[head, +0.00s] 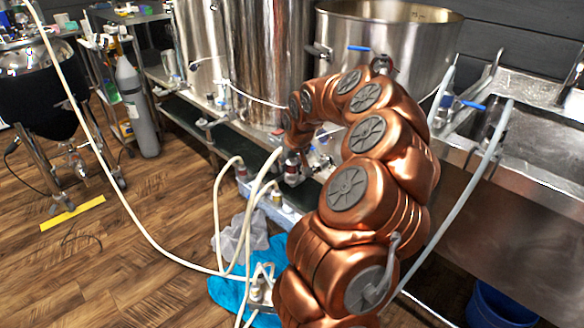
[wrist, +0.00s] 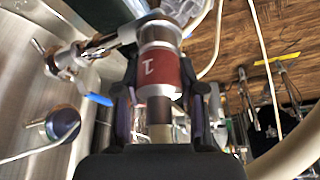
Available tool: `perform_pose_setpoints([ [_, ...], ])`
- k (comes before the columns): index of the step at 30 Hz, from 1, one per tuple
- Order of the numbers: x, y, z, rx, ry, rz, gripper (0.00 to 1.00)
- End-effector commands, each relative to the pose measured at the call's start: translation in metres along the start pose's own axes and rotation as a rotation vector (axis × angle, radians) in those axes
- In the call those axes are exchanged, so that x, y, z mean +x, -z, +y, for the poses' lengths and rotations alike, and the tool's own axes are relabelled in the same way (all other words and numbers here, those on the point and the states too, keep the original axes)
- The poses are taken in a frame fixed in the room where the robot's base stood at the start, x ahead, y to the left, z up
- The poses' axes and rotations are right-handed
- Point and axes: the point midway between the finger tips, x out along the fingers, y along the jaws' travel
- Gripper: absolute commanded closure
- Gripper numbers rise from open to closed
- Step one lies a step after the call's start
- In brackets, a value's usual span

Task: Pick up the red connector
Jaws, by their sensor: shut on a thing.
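The red connector (wrist: 160,72) shows in the middle of the wrist view. It is a metal cylinder with a red band marked with a "1". My gripper (wrist: 164,100) has one dark finger on each side of it and is shut on it. The connector's lower end runs down between the fingers toward the palm. In the head view my arm curves over, and its end is low in front of the tanks; the gripper is small and partly hidden there, so I cannot make out the grip in that view.
Steel tanks (head: 385,45) stand behind my arm, with valves and blue handles near it. A steel sink (head: 535,130) is at right. Pale hoses (head: 150,240) cross the wooden floor. A blue cloth (head: 228,292) lies beside my arm. The floor at left is mostly clear.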

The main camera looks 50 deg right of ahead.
Motion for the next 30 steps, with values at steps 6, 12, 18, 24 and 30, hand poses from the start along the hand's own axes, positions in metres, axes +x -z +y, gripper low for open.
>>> perform_pose_setpoints([
  [6, 0.0, -0.001, 0.0, 0.0, 0.0, -0.002, 0.94],
  [12, 0.001, -0.001, 0.0, 0.0, 0.0, -0.003, 1.0],
  [18, -0.002, 0.0, 0.0, -0.001, 0.0, -0.003, 1.0],
  [24, -0.017, 0.007, 0.0, 0.002, 0.0, -0.001, 1.0],
  [30, -0.035, 0.015, 0.0, 0.001, 0.0, 0.001, 1.0],
])
